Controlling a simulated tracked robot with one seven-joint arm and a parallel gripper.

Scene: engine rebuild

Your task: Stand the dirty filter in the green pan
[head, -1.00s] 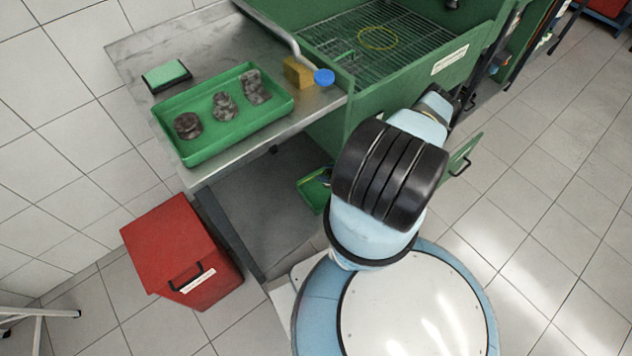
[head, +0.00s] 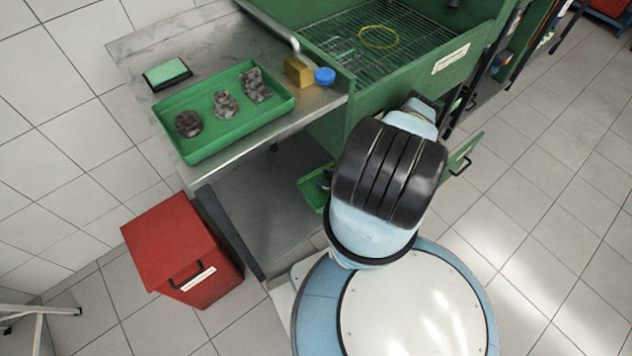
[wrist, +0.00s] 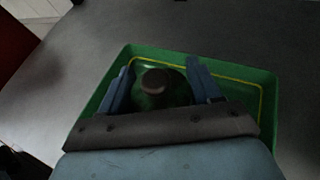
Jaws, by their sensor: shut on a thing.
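In the wrist view my gripper (wrist: 164,80) is shut on the dirty filter (wrist: 154,90), a dark piece with a brownish round top between the two blue-grey fingers. The filter appears upright over or in the green pan (wrist: 268,85), which has a yellow line inside its rim. I cannot tell whether the filter's lower end touches the pan floor. In the head view part of a green pan (head: 311,194) shows low under the bench. My own arm hides the gripper and filter there.
A green tray (head: 190,152) with several grimy parts lies on the steel bench, near a green-topped pad (head: 167,73), a yellow block (head: 298,71) and a blue cap (head: 325,76). A green wash basin (head: 400,75) stands above my arm. A red bin (head: 175,250) stands left.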

